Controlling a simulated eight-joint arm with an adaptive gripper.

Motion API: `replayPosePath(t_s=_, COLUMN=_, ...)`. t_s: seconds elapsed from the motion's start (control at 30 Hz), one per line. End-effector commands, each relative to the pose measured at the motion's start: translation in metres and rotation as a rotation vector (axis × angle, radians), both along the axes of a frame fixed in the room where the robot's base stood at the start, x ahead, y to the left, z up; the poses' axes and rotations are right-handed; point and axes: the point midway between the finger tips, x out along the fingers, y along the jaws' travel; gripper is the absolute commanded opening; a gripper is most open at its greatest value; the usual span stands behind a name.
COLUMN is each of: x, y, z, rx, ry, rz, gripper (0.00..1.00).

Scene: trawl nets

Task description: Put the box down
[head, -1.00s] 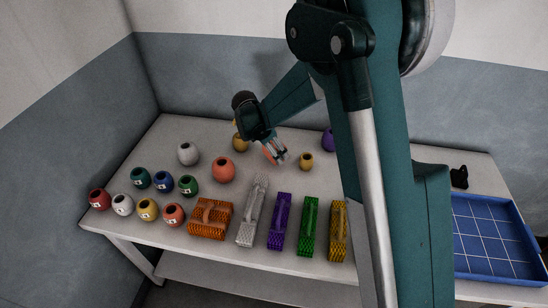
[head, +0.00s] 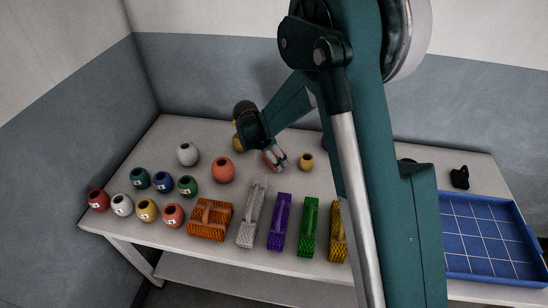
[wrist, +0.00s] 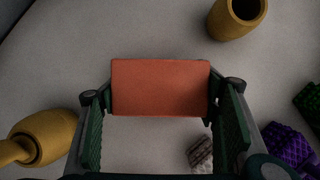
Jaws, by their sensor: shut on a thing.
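The box (wrist: 160,88) is a plain orange-red block in the wrist view. It lies between the two fingers of my gripper (wrist: 160,100), which is shut on its left and right ends. In the head view my gripper (head: 275,158) is over the middle of the table, and the box shows only as a small orange bit there. The grey table top surrounds the box in the wrist view. I cannot tell whether its underside touches the table.
A small yellow float (head: 306,161) stands just right of my gripper, and an orange float (head: 222,170) to its left. Net bundles, including a white one (head: 252,212) and a purple one (head: 280,222), lie in front. A blue tray (head: 442,262) is at the right.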

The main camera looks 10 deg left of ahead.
Motion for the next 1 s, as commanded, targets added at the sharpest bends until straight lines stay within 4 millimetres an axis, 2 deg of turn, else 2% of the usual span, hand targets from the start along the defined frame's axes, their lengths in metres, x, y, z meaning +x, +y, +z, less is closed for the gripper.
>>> replayPosePath(t_s=0.1, x=0.0, y=0.0, z=-0.003, rx=0.0, ry=0.0, rz=0.0, gripper=0.44)
replayPosePath(t_s=0.13, x=0.0, y=0.0, z=-0.003, rx=0.0, ry=0.0, rz=0.0, gripper=0.62)
replayPosePath(t_s=0.23, x=0.0, y=0.0, z=-0.003, rx=0.0, ry=0.0, rz=0.0, gripper=0.75)
replayPosePath(t_s=0.73, x=0.0, y=0.0, z=0.001, rx=0.0, ry=0.0, rz=0.0, gripper=0.75)
replayPosePath(t_s=1.0, x=-0.007, y=0.007, z=0.025, rx=0.0, ry=0.0, rz=0.001, gripper=0.75)
